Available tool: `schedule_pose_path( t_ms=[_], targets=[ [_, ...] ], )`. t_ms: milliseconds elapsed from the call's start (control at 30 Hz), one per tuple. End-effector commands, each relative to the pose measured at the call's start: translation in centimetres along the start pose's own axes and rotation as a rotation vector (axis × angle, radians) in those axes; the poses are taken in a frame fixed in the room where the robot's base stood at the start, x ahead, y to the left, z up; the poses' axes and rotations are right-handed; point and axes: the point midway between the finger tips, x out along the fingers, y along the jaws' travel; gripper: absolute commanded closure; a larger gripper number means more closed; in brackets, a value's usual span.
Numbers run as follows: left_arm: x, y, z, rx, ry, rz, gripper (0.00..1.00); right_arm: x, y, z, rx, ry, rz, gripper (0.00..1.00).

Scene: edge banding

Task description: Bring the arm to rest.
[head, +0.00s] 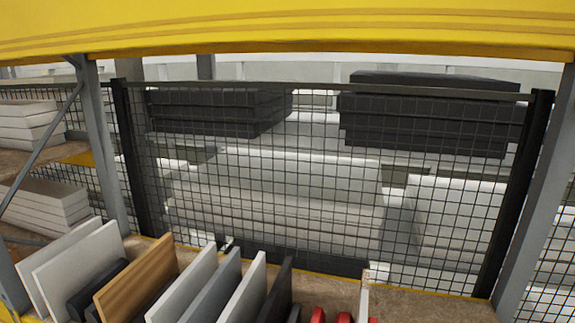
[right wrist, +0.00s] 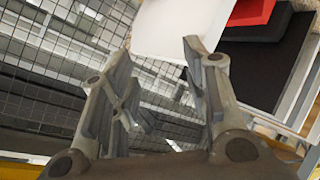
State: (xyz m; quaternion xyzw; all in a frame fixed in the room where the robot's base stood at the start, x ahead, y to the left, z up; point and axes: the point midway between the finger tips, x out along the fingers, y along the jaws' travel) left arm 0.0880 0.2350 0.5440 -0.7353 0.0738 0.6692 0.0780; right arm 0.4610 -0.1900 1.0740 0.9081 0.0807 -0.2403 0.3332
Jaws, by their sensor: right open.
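My right gripper (right wrist: 158,54) shows in the right wrist view with its two fingers spread apart. Nothing is held between them. A white panel (right wrist: 180,22) lies beyond the fingertips; I cannot tell how far off it is. Neither gripper shows in the head view, and my left gripper is in neither view.
A shelf (head: 430,303) holds upright panels, among them a wooden one (head: 136,277) and a grey one (head: 211,287). Red pieces (head: 344,318) sit at its front. A mesh fence (head: 320,190) stands behind, and a yellow beam (head: 290,30) crosses above. The wrist view shows a black panel (right wrist: 255,65).

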Motion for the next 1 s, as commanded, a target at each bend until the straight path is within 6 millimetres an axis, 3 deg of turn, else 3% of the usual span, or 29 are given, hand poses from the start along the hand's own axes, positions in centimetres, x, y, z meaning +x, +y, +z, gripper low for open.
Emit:
schedule_pose_path(
  t_ms=[33,100,200,433,467,500,767,1000],
  targets=[
    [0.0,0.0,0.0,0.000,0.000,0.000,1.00,-1.0,-1.6,2.8,0.084,-0.093,-0.060,0.57],
    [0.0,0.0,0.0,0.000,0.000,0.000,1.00,-2.6,-3.6,6.0,0.189,-0.216,-0.131,0.57],
    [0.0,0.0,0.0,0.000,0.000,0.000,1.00,-5.0,-6.1,9.7,0.307,-0.368,-0.211,0.57],
    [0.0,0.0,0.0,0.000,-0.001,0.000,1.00,-11.4,-10.6,15.3,0.508,-0.670,-0.346,0.57],
    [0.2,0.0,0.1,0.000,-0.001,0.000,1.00,-11.5,-11.2,16.0,0.521,-0.694,-0.355,0.57],
    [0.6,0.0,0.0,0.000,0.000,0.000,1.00,-10.2,-11.9,16.7,0.514,-0.689,-0.353,0.57],
    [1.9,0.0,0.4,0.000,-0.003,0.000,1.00,-4.9,-16.5,21.8,0.503,-0.713,-0.366,0.57],
    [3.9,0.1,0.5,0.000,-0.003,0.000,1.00,0.3,-23.4,29.6,0.491,-0.747,-0.385,0.57]
  ],
)
